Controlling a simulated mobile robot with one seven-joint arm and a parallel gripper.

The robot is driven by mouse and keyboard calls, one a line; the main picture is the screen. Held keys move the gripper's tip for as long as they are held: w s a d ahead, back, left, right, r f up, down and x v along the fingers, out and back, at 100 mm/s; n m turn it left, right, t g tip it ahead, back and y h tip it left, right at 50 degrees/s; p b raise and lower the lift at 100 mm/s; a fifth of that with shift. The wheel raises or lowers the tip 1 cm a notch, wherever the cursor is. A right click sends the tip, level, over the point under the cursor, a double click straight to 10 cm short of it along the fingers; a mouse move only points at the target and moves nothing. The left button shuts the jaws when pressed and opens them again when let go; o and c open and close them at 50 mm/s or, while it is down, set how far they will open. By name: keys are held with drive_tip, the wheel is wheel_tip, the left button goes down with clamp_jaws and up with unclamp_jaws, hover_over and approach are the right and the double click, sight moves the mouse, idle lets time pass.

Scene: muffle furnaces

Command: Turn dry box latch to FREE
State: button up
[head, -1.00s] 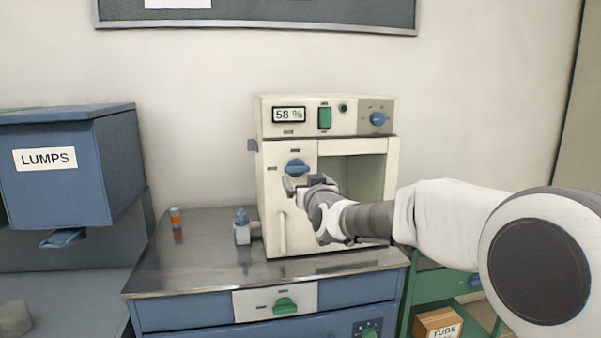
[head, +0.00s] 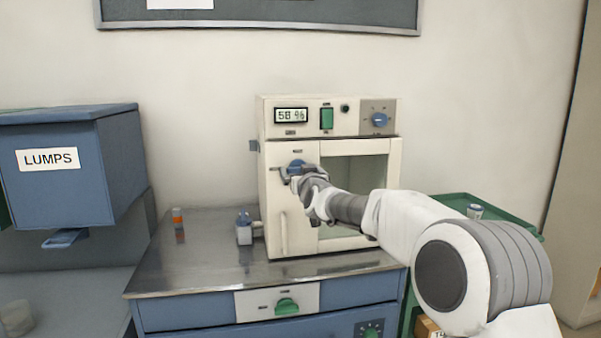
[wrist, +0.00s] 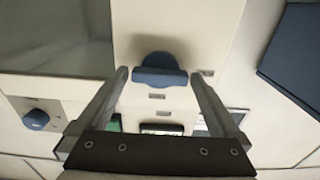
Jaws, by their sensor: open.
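The dry box (head: 277,225) is a cream cabinet on the steel-topped bench, with a display reading 58 %. Its blue latch knob (head: 297,164) is on the door's upper left, partly hidden by my gripper (head: 298,177). In the wrist view the latch (wrist: 160,76) shows as a round blue base with a bar across it, lying crosswise in the picture. My gripper (wrist: 160,80) is open, with one finger on each side of the latch and a gap at each end of the bar. The small labels around the latch are too blurred to read.
A blue dial (head: 380,119) and a green switch (head: 326,118) sit on the box's top panel. A pale door handle (head: 284,232) is below the latch. A small bottle (head: 244,228) and an orange-topped vial (head: 178,218) stand left of the box on the bench (head: 190,265).

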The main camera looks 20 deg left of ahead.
drive_tip(key=c, duration=1.1)
drive_tip(key=shift+c, duration=0.2)
drive_tip(key=shift+m, duration=0.4)
drive_tip(key=shift+f+m+b, duration=0.15)
drive_tip(key=shift+m+b, duration=2.6)
drive_tip(key=shift+m, duration=5.85)
